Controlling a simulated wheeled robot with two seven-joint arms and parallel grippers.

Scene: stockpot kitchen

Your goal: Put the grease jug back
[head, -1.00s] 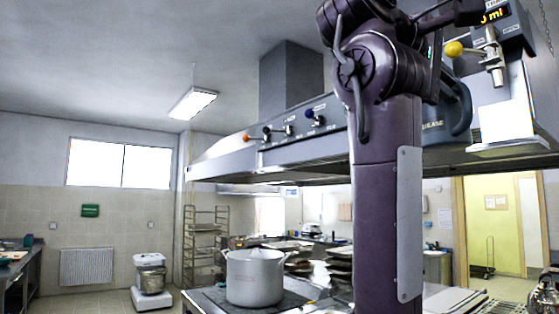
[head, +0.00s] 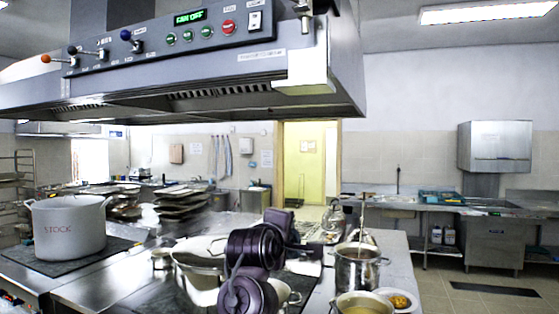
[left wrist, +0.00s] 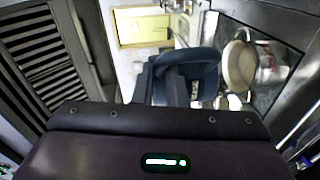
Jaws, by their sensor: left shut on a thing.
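The grease jug (left wrist: 187,75) shows in the left wrist view as a dark blue body with a looped handle. It is right in front of my left gripper (left wrist: 170,98), which is shut on it. The finger contact is mostly hidden by the dark gripper housing. I cannot make out the jug in the head view. Purple arm joints of mine stand at the lower middle of the head view, over the counter; no clear fingers show there.
The range hood (head: 180,75) hangs over the cooking line; its slatted filters (left wrist: 45,60) are close on the left in the wrist view. A large stock pot (head: 70,228) stands on the hob at left. A steel pot (head: 357,268) and a bowl (head: 365,304) stand at front right.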

